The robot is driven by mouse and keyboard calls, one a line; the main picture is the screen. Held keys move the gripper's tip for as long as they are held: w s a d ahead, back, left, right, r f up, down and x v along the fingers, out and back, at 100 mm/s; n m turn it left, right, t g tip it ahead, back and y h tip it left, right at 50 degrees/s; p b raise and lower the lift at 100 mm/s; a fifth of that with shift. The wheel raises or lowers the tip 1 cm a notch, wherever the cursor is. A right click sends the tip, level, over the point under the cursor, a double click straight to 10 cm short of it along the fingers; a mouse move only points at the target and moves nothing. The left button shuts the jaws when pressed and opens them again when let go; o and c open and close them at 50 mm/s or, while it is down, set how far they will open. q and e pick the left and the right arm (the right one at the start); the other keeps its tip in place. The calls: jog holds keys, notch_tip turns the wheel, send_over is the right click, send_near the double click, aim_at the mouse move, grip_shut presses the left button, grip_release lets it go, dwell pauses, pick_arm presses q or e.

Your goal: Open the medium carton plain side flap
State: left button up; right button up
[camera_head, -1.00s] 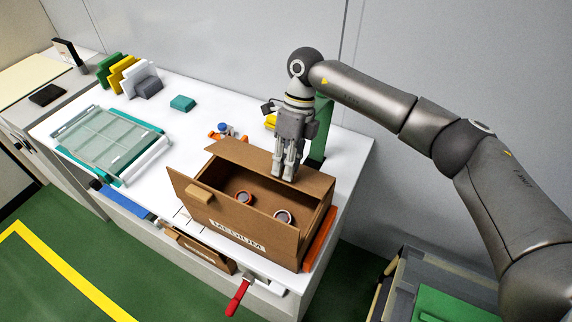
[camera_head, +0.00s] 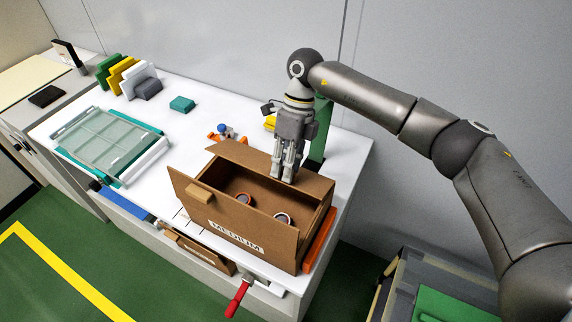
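The medium carton (camera_head: 236,241) is an open brown box with a "MEDIUM" label on its front, standing on the white table. Another flap (camera_head: 262,160) lies along the far edge. My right gripper (camera_head: 283,174) points down at that far flap, its fingers close together; I cannot tell whether it touches or grips it. My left gripper is not in view.
A teal-framed tray (camera_head: 109,143) lies at the table's left. Coloured upright plates (camera_head: 125,75) and a teal block (camera_head: 182,104) stand behind. A red-handled clamp (camera_head: 238,297) is at the front edge. An orange strip (camera_head: 320,240) lies right of the carton.

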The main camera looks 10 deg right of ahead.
jog(key=shift+o, duration=1.3)
jog(key=shift+r, duration=0.1)
jog(key=v, duration=1.2)
jog(key=shift+c, duration=0.4)
